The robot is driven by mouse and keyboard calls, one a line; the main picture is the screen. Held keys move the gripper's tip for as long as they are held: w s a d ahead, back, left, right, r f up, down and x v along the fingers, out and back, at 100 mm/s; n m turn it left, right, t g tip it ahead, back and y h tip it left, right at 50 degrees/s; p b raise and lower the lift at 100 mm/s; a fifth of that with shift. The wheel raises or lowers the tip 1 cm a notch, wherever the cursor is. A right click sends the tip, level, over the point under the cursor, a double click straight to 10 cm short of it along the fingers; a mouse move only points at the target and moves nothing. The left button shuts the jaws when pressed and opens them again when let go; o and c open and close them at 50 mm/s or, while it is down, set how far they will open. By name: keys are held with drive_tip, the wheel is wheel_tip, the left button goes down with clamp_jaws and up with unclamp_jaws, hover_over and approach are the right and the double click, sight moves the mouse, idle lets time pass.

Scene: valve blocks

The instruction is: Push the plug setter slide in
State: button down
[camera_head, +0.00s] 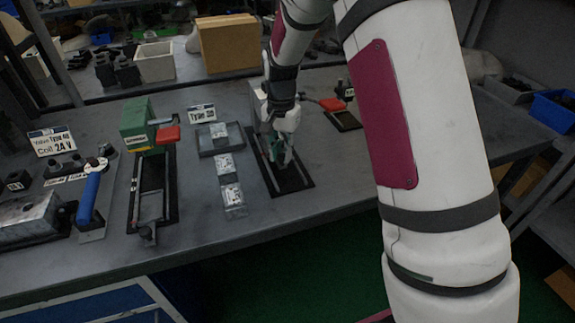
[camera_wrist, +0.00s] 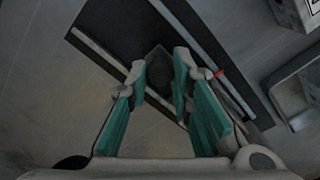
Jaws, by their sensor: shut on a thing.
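My gripper (camera_head: 284,163) is low over a black slide track (camera_head: 293,181) on the right half of the bench in the head view. I take this track and its fixture as the plug setter. In the wrist view my teal-sided gripper (camera_wrist: 160,68) has its fingertips on both sides of a dark block (camera_wrist: 158,62) in the track, and it is shut on this block, which looks like the slide. The pale rails of the track (camera_wrist: 190,35) run diagonally there. In the head view my gripper and arm hide the block and much of the fixture.
A green press-like fixture (camera_head: 137,122) with a red block (camera_head: 168,134) stands to the left. Small labelled clear trays (camera_head: 232,195) lie between the two tracks. A blue-handled tool (camera_head: 90,196) is further left. A cardboard box (camera_head: 229,44) stands behind. The bench front edge is near.

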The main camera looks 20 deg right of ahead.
drive_tip(key=shift+w+r, duration=0.1)
drive_tip(key=shift+w, duration=0.4)
drive_tip(key=c, duration=1.4)
unclamp_jaws()
drive_tip(key=shift+w, duration=0.1)
wheel_tip(320, 180, up, 12)
drive_tip(key=shift+f, duration=0.1)
